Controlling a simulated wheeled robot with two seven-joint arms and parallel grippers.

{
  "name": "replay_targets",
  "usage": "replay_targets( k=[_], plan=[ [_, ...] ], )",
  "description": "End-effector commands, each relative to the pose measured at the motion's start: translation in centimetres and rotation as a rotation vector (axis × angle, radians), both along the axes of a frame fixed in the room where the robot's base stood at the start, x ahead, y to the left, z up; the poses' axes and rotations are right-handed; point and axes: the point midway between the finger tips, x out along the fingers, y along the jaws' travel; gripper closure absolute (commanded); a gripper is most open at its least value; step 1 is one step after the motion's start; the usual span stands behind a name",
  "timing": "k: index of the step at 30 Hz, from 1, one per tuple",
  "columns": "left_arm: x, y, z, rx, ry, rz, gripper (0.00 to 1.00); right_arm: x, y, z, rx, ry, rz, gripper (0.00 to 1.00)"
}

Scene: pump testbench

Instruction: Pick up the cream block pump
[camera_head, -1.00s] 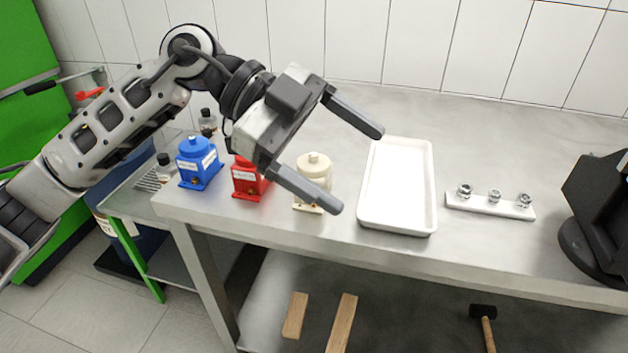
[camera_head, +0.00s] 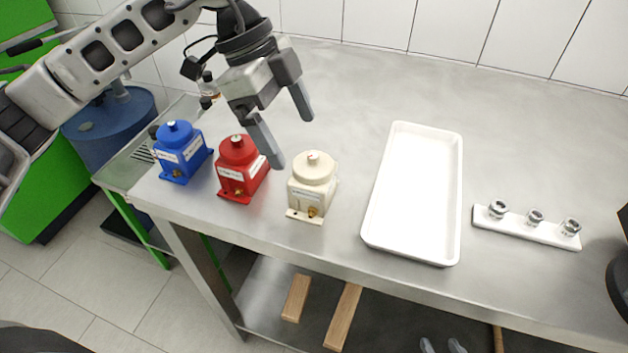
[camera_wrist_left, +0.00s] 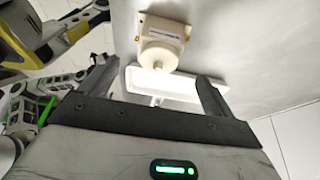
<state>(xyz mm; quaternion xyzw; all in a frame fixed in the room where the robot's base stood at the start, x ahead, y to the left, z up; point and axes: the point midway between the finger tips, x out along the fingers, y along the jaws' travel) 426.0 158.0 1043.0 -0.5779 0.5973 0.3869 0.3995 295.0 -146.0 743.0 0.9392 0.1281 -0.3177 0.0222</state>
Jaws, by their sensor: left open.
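The cream block pump (camera_head: 312,184) stands upright on the metal table, right of the red pump (camera_head: 241,168) and left of the white tray. My left gripper (camera_head: 290,136) is open and empty, above and behind the cream pump, with its fingers pointing down toward the table. In the left wrist view the cream pump (camera_wrist_left: 161,45) lies beyond the gap between the open fingers (camera_wrist_left: 155,85), apart from them. My right gripper is not seen in the head view; grey and yellow machine parts at the left of the wrist view are unclear.
A blue pump (camera_head: 182,151) stands left of the red one. The empty white tray (camera_head: 372,222) lies right of the cream pump. A white strip with metal fittings (camera_head: 526,228) lies farther right. The table (camera_head: 390,88) behind the tray is clear.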

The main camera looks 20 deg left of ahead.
Motion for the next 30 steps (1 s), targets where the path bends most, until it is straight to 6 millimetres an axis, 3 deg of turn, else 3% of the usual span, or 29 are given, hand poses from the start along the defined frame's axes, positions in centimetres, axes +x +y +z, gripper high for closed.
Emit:
replay_targets(
  k=[3,11,19,28,29,30],
  plan=[
    [-0.1,-0.8,-1.8,0.0,0.002,-0.002,0.11,-0.1,0.0,-0.1,-0.001,0.004,0.0,0.64],
    [-0.2,-1.6,-3.4,-0.001,0.002,-0.003,0.11,0.2,0.0,0.3,-0.002,-0.004,-0.001,0.64],
    [-0.3,-3.4,-6.8,-0.001,0.002,-0.002,0.11,0.8,0.0,1.2,0.004,-0.021,-0.008,0.64],
    [-0.2,-3.6,-7.5,-0.002,-0.002,-0.001,0.11,0.8,0.1,1.1,0.006,-0.017,-0.012,0.64],
    [-0.2,-3.6,-7.5,-0.002,-0.002,-0.001,0.14,0.8,0.1,1.1,0.006,-0.017,-0.012,0.64],
    [-0.3,-3.6,-7.4,-0.002,-0.001,-0.002,0.25,0.8,0.0,1.0,0.005,-0.017,-0.013,0.64]
  ],
)
